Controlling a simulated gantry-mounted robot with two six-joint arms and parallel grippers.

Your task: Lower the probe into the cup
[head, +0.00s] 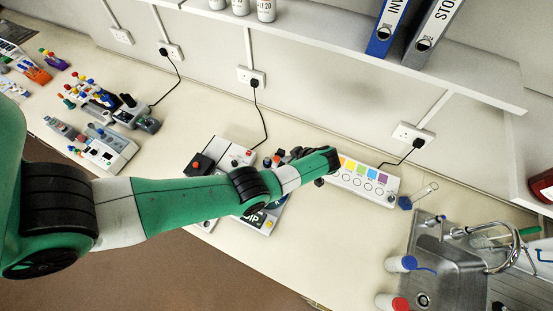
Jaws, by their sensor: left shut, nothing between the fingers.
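My left arm reaches in from the left across the bench, over a device marked "DIP" (268,225). My left gripper (283,157) is a small dark shape beside the arm's end, behind the device. It is shut and empty. The arm covers much of the device. I cannot make out the probe or the cup; they may be hidden behind the arm or too small to tell. My right gripper is not in view.
A white panel with coloured squares (365,182) lies right of the arm's end. A blue-based glass cylinder (420,194) stands near the sink (452,270). Bottles with blue (400,264) and red (392,302) caps stand by the sink. Other devices (104,148) crowd the left; a shelf hangs above.

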